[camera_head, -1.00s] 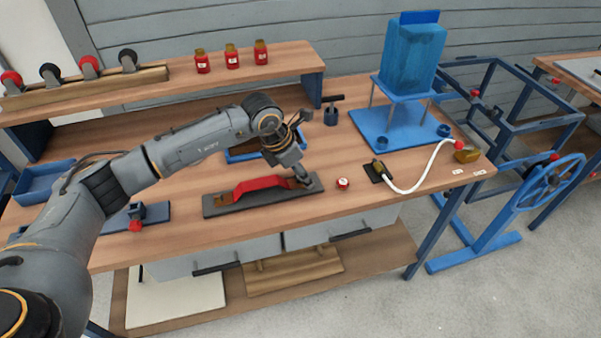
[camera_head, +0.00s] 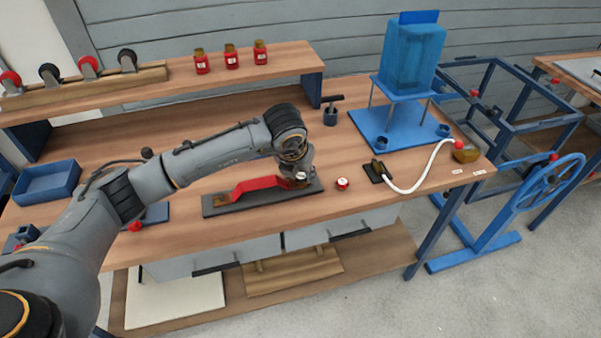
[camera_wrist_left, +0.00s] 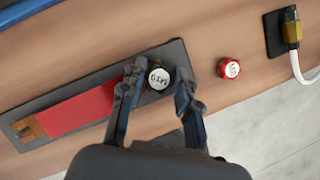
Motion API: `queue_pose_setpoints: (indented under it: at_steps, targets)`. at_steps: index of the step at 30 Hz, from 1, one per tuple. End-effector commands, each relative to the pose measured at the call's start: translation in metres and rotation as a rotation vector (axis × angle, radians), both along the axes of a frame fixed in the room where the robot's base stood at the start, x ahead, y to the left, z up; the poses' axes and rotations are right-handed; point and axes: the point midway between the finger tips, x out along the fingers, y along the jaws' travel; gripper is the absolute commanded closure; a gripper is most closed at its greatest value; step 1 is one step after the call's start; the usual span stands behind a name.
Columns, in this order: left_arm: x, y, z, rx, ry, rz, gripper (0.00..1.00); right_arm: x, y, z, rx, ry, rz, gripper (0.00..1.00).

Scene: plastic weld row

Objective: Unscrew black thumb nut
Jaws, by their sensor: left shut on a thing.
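The black thumb nut (camera_wrist_left: 159,78) has a white round label on top. It sits at one end of the dark base plate (camera_wrist_left: 108,70), by the end of the red bar (camera_wrist_left: 78,107). My left gripper (camera_wrist_left: 160,84) has its two fingers on either side of the nut and is shut on it. In the head view my left gripper (camera_head: 303,181) points down at the right end of the plate (camera_head: 225,207) and largely hides the nut. The red bar (camera_head: 255,187) lies along the plate. My right gripper is not in view.
A red labelled cap (camera_head: 342,184) stands on the bench just right of the plate; the wrist view shows it too (camera_wrist_left: 229,68). A black block with a brass fitting and white hose (camera_head: 405,190) lies further right. A blue stand (camera_head: 400,128) is behind.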

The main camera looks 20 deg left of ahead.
Motion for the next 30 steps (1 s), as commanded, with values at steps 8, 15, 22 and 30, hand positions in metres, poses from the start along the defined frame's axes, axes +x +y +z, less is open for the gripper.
queue_pose_setpoints:
  at_steps: [8, 15, 22, 30]
  targets:
    - [0.001, -0.003, -0.001, 0.000, 0.000, 0.421, 0.96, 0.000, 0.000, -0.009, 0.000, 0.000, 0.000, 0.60]
    - [0.001, -0.003, 0.000, 0.000, 0.000, 0.824, 0.96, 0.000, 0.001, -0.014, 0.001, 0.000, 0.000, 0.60]
    - [0.001, -0.002, 0.001, 0.000, -0.002, 0.999, 0.96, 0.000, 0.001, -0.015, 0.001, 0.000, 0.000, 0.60]
    - [0.001, -0.002, 0.001, -0.001, -0.001, 0.997, 0.50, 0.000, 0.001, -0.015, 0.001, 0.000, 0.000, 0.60]
